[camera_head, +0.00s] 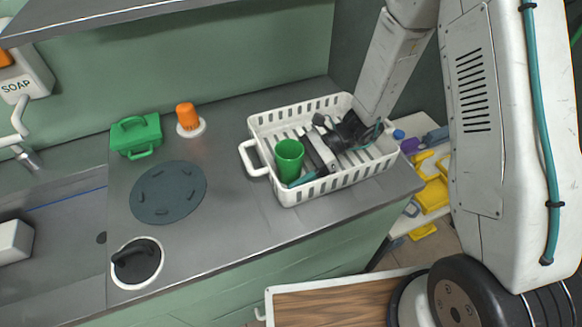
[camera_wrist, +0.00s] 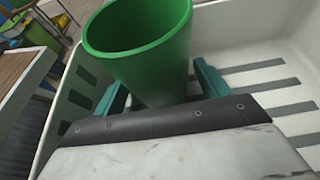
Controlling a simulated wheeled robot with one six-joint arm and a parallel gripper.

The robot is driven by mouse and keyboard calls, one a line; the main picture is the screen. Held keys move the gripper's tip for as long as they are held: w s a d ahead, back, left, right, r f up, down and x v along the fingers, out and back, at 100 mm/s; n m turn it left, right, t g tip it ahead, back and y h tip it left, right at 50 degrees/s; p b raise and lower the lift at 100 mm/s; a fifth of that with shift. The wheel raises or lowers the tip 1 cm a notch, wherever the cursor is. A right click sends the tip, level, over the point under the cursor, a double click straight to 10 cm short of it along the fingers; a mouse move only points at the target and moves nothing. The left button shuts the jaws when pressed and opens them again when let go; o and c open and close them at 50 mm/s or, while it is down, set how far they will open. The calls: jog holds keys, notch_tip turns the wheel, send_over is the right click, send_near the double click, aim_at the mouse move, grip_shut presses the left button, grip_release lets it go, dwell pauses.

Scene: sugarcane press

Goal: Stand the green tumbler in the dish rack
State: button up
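The green tumbler (camera_head: 289,161) stands upright, mouth up, inside the front left part of the white dish rack (camera_head: 290,197). In the wrist view the tumbler (camera_wrist: 145,50) rises between my gripper's teal fingers (camera_wrist: 160,85). A finger lies low on each side of it, with what looks like a narrow gap, so my gripper appears open around it. In the head view my gripper (camera_head: 300,175) reaches into the rack from the right, low beside the tumbler. The tumbler's base is hidden behind the rack wall and my gripper.
A green case (camera_head: 136,136), an orange container (camera_head: 187,116) on a white disc and a dark round mat (camera_head: 168,192) are left of the rack. A black-handled item (camera_head: 136,262) lies near the front edge. A sink (camera_head: 60,220) is far left. Counter before the rack is clear.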

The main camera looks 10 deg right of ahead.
jog(key=shift+r, duration=0.1)
jog(key=shift+w+d+r, duration=0.1)
jog(key=shift+d+r, duration=0.05)
jog(key=shift+d, duration=0.05)
jog(key=v, duration=1.1)
jog(key=shift+w+d, duration=0.1)
jog(key=shift+d, duration=0.2)
jog(key=s+d+r+n+t+h, duration=0.1)
jog(key=s+d+r+n+h, duration=0.2)
jog(key=s+r, duration=0.4)
jog(key=s+d+r+n+t+h, duration=0.2)
jog(key=s+d+r+n+h, duration=0.1)
jog(key=s+r+n+h, duration=0.2)
jog(key=s+d+r+n+t+h, duration=0.2)
jog(key=s+d+r+n+h, duration=0.2)
jog(key=s+r, duration=0.5)
jog(key=s+n, duration=0.1)
jog(key=n, duration=0.1)
jog(key=shift+s+r+n+h, duration=0.3)
jog(key=shift+r+n+h, duration=0.05)
jog(key=shift+n+h, duration=0.05)
